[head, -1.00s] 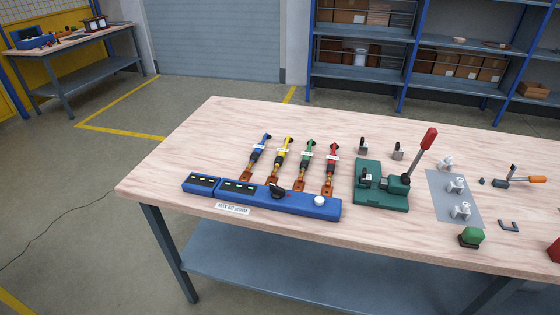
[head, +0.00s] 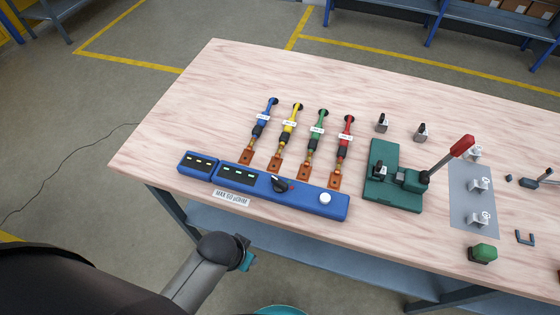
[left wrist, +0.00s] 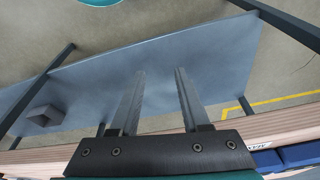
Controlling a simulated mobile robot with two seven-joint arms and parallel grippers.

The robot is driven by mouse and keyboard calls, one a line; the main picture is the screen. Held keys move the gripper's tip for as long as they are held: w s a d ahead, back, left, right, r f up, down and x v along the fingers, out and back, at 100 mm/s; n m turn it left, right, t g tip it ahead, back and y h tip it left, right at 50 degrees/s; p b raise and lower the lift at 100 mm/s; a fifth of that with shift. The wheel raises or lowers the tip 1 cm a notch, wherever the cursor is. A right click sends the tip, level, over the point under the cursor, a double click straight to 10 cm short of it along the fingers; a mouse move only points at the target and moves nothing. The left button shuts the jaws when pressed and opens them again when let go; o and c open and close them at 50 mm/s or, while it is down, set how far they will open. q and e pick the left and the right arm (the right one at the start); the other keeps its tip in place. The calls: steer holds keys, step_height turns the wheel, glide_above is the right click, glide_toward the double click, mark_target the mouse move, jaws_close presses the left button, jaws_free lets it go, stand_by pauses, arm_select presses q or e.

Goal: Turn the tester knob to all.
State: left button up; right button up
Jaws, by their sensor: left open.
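The blue tester (head: 310,199) lies along the front edge of the workbench. Its black knob (head: 279,184) sits mid-panel, with a small red mark to its right. The knob's setting is too small to read. A white round button (head: 325,198) is on the tester's right part. Part of the tester also shows at the lower right of the left wrist view (left wrist: 298,155). My left gripper (left wrist: 160,73) is open and empty in that view, its two fingers apart over the lower shelf. In the head view my left arm is low, in front of the bench, apart from the knob. My right gripper is not in view.
Blue, yellow, green and red cables (head: 345,140) run behind the tester. A green press (head: 393,190) with a red-handled lever stands to the right. A white label (head: 231,198) lies at the bench's front edge. The bench's left end is bare. The lower shelf (left wrist: 200,60) lies below.

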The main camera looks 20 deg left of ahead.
arm_select(q)
steer(key=w+d+r+m+h+p, duration=0.1)
steer(key=w+d+r+m+p, duration=0.15)
steer(key=r, duration=0.45)
steer(key=w+d+r+m+h+p, duration=0.1)
steer(key=w+d+r+m, duration=0.15)
steer(key=r, duration=0.45)
steer(key=w+d+r+m+h+p, duration=0.15)
steer(key=d+r, duration=0.25)
steer(key=r, duration=0.4)
step_height(320, 180, up, 6)
steer(key=f+m+g+y, duration=0.1)
steer(key=m+g+y, duration=0.25)
steer(key=m, duration=0.95)
glide_above(279, 181)
steer(key=shift+t, duration=0.35)
step_height(279, 181, down, 14)
steer(key=shift+f+b, duration=0.25)
steer(key=shift+b, duration=0.25)
jaws_close()
